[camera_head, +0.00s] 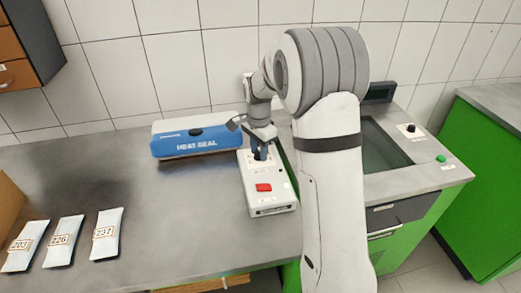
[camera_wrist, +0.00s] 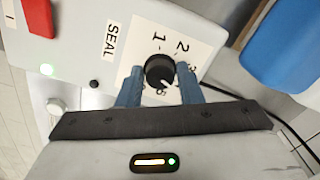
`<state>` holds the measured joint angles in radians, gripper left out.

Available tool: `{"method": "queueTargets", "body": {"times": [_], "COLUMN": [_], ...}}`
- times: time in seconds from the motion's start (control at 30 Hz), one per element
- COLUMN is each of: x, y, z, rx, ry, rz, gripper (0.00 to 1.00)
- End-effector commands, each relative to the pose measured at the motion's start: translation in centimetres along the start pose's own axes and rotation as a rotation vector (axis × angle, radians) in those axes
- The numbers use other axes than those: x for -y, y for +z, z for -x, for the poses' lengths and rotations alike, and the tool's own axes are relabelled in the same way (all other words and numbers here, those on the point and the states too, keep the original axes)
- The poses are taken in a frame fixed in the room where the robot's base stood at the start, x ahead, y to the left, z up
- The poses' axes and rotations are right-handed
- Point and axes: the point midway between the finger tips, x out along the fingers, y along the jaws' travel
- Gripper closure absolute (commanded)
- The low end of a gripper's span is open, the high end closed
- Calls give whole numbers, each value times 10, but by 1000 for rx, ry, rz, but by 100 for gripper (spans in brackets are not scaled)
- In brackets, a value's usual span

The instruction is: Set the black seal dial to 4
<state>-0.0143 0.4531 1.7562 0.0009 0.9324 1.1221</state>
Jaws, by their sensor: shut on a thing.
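The black seal dial (camera_wrist: 159,69) sits on the white panel marked SEAL in the wrist view. Its white pointer line points toward the lower right of the picture, near a partly hidden digit. The digits 1 and 2 read clearly; those behind the right finger are partly covered. My gripper (camera_wrist: 160,75) has one blue finger on each side of the dial and is shut on it. In the head view my gripper (camera_head: 261,149) points down at the control box (camera_head: 268,200) and mostly hides the dial.
A red switch (camera_head: 264,188) is on the box's front part. The blue and white heat sealer (camera_head: 197,142) stands just left. Numbered pouches (camera_head: 107,236) lie at the table's left. A sunken basin (camera_head: 385,150) with a green button (camera_head: 440,158) is at right.

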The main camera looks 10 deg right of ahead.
Motion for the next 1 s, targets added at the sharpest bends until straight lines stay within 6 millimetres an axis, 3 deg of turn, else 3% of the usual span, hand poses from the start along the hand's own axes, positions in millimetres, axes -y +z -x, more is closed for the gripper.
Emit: {"method": "queueTargets", "body": {"times": [0.7, 0.73, 1.0], "x": [1, 1, 0], "y": [-3, -3, -2], "z": [2, 2, 1], "rx": [-7, -7, -3], "ry": [-7, -7, -3], "rz": [-71, -71, -70], "gripper": [90, 65, 46]}}
